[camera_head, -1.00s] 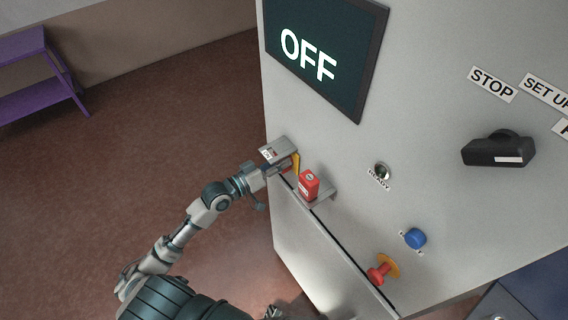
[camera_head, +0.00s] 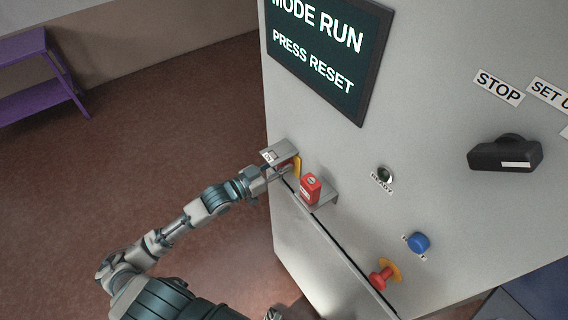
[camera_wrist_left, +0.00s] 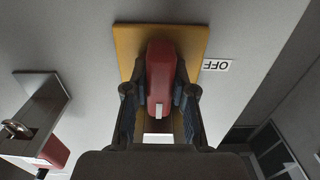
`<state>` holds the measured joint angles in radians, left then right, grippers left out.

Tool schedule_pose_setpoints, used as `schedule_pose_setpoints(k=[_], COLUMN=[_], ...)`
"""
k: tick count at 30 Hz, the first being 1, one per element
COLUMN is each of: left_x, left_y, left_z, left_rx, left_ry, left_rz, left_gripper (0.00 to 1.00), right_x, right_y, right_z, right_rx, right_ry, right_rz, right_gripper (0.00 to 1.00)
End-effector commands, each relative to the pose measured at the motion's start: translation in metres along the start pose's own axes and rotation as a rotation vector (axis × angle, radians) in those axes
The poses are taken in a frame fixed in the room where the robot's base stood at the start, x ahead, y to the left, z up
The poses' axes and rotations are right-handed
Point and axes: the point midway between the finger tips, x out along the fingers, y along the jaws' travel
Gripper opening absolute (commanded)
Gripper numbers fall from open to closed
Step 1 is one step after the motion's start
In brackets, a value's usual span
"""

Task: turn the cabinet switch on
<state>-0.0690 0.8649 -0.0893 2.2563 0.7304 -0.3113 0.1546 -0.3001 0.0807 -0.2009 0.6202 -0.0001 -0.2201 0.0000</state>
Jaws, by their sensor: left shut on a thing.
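The cabinet switch has a red handle (camera_wrist_left: 160,70) on a yellow plate (camera_wrist_left: 190,38). My left gripper (camera_wrist_left: 160,98) is shut on the red handle, with one finger on each side. The handle's white mark points down in the wrist view, towards a white label partly hidden behind the gripper. An OFF label (camera_wrist_left: 216,65) is right of the plate. In the head view my left gripper (camera_head: 284,169) is under the hood.
The cabinet screen (camera_head: 325,50) reads MODE RUN, PRESS RESET. Further right are a READY lamp (camera_head: 385,175), a blue button (camera_head: 418,243), a red knob (camera_head: 381,277) and a black selector (camera_head: 505,155).

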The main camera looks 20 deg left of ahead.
Motion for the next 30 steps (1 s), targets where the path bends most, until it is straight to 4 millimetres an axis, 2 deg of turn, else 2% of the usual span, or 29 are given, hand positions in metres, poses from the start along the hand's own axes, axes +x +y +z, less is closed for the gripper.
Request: schedule_pose_setpoints(k=[1, 10, 11, 13, 14, 24, 30], left_x=[0.000, 0.000, 0.000, 0.000, 0.000, 0.001, -0.019], left_y=[-0.001, -0.001, -0.001, 0.000, 0.000, -0.001, 0.001], left_z=[-0.008, -0.008, -0.008, -0.008, -0.007, -0.002, 0.000], left_rx=[0.013, 0.015, 0.015, 0.014, 0.013, 0.007, 0.007], left_ry=[0.018, 0.018, 0.018, 0.017, 0.015, 0.004, -0.001], left_rz=[-0.002, -0.001, -0.001, -0.001, -0.001, -0.001, -0.001], left_gripper=[0.00, 0.00, 0.30, 0.47, 0.50, 0.50, 0.50], right_x=[-0.001, -0.001, -0.001, -0.001, 0.000, 0.000, 0.000], right_y=[0.001, 0.002, 0.002, 0.002, 0.002, 0.000, 0.000], right_z=[0.000, 0.000, 0.000, 0.000, 0.000, 0.000, 0.000], right_rx=[0.000, 0.000, 0.000, 0.000, 0.000, 0.002, 0.001], right_ry=[0.000, 0.000, 0.000, 0.000, 0.000, 0.000, 0.001], right_rz=[0.001, 0.002, 0.002, 0.002, 0.002, -0.001, -0.001], right_gripper=[0.00, 0.00, 0.00, 0.00, 0.00, 0.00, 0.00])
